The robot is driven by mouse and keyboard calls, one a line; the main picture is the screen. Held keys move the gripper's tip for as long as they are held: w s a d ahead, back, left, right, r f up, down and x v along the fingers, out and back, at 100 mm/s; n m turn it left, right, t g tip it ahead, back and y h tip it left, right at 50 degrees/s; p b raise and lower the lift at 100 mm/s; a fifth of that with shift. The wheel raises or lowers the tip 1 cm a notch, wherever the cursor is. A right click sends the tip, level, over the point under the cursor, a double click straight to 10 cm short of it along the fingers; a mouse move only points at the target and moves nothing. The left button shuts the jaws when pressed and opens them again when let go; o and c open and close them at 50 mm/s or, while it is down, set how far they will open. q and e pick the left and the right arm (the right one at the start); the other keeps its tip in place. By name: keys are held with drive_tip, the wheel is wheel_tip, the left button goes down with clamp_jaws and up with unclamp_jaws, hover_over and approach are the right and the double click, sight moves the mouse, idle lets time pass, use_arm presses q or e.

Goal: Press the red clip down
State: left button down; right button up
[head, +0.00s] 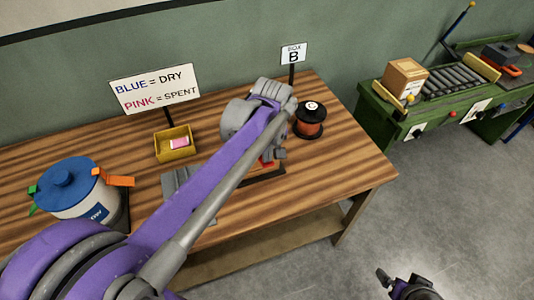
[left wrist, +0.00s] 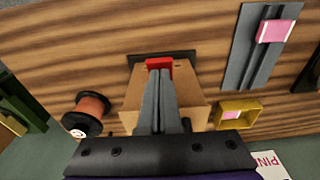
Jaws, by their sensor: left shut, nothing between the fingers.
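The red clip (left wrist: 158,63) is at the edge of a tan box (left wrist: 190,92) on a dark base in the left wrist view. In the head view a little of the red clip (head: 267,163) shows beneath my left arm, which hides most of the box. My left gripper (left wrist: 158,76) is shut and empty, its fingertips overlapping the clip in the picture; I cannot tell if they touch it. The gripper also shows in the head view (head: 275,157). My right gripper (head: 400,284) is at the bottom right, away from the table; its jaw state is unclear.
A copper spool (head: 310,120) stands right of the box. A yellow tray (head: 175,143) holds a pink piece. A grey rail (left wrist: 254,50) carries another pink piece. A blue-lidded tub (head: 75,190) with orange and green clips stands left. A green roller bench (head: 400,120) stands right.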

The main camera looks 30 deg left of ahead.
use_arm(q)
drive_tip(key=shift+s+d+f, duration=0.1)
drive_tip(key=shift+s+f, duration=0.05)
use_arm(e)
drive_tip(key=shift+f, duration=0.1)
use_arm(q)
drive_tip(key=shift+s+d+f+t+y+b, duration=0.2)
drive_tip(key=shift+d+f+t+y+b, duration=0.15)
drive_tip(key=shift+t+y, duration=0.2)
drive_tip(key=shift+s+d+f+t+y+b, duration=0.15)
drive_tip(key=shift+d+f+t+y, duration=0.05)
drive_tip(key=shift+f+t+y, duration=0.3)
drive_tip(key=f+t+y+b, duration=0.2)
drive_tip(key=y, duration=0.1)
drive_tip(key=s+d+f+t+y+b, duration=0.1)
drive_tip(key=f+t+y, duration=0.1)
drive_tip(key=shift+f+b, duration=0.1)
drive_tip(key=shift+b, duration=0.25)
use_arm(e)
wheel_tip(320, 180, down, 6)
drive_tip(key=s, duration=0.2)
drive_tip(key=shift+s+g, duration=0.15)
drive_tip(key=shift+g, duration=0.15)
use_arm(q)
drive_tip(key=shift+r+p, duration=0.65)
drive_tip(key=shift+r, duration=0.15)
use_arm(e)
drive_tip(key=shift+w+r, duration=0.35)
drive_tip(key=shift+r, duration=0.4)
drive_tip(key=shift+s, duration=0.1)
